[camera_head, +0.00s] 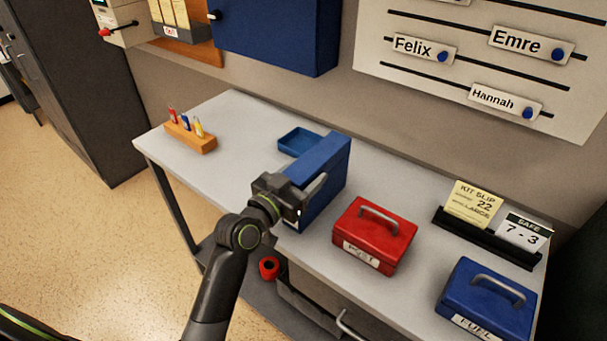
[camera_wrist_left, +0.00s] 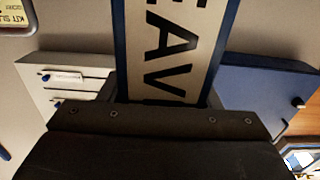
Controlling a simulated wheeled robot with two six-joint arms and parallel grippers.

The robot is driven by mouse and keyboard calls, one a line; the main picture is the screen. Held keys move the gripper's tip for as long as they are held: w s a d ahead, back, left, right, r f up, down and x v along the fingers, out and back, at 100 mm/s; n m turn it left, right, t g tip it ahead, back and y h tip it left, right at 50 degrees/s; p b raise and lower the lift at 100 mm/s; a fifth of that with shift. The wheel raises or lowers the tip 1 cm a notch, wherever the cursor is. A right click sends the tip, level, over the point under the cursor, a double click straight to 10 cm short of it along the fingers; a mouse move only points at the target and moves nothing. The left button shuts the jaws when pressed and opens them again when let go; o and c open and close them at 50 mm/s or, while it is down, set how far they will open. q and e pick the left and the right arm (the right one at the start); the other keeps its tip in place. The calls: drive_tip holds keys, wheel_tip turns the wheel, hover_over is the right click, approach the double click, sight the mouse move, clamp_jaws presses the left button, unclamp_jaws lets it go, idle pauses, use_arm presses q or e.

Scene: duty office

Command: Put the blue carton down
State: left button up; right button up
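The blue carton (camera_head: 325,170) is a tall, narrow box over the middle of the grey desk (camera_head: 235,120). My left gripper (camera_head: 305,195) is at its near left side, with the fingers closed against it. In the left wrist view, the carton's white label (camera_wrist_left: 180,45) with the letters "EAV" fills the space just beyond the gripper. The fingertips are mostly hidden there. I cannot tell whether the carton's base touches the desk. My right gripper is not in view.
A shallow blue tray (camera_head: 298,142) lies behind the carton. A red box (camera_head: 374,236) stands to its right, a blue handled box (camera_head: 487,298) farther right. A wooden pen block (camera_head: 190,137) stands at left. Bare desk lies between block and carton. A black card holder (camera_head: 485,236) stands at the back.

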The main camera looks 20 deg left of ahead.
use_arm(q)
drive_tip(key=shift+o, duration=1.3)
drive_tip(key=shift+r, duration=0.15)
drive_tip(key=b+v, duration=0.2)
drive_tip(key=v, duration=1)
